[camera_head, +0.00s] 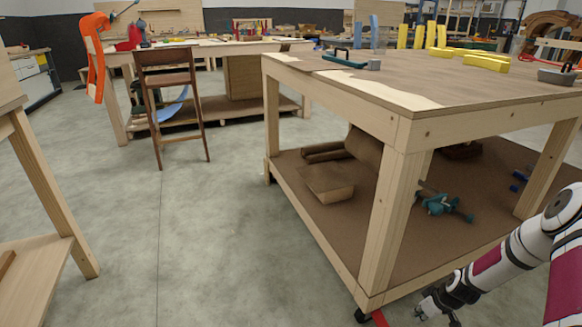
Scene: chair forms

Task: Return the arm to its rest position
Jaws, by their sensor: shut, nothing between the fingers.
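My arm reaches in from the right edge at the lower right, white with dark red bands. My gripper (436,306) is black and grey and hangs low near the bottom edge, in front of the workbench's lower shelf. It appears shut and empty, though its fingertips are small in this view. The wooden workbench (400,125) stands just behind and above it. I cannot tell whether the arm touches the bench.
Yellow and blue blocks (487,61) and tools lie on the bench top. The lower shelf (300,225) holds a box and a teal clamp (440,203). A brown chair (168,90) stands farther back. Concrete floor (200,240) is clear at centre-left; another bench (50,200) borders it left.

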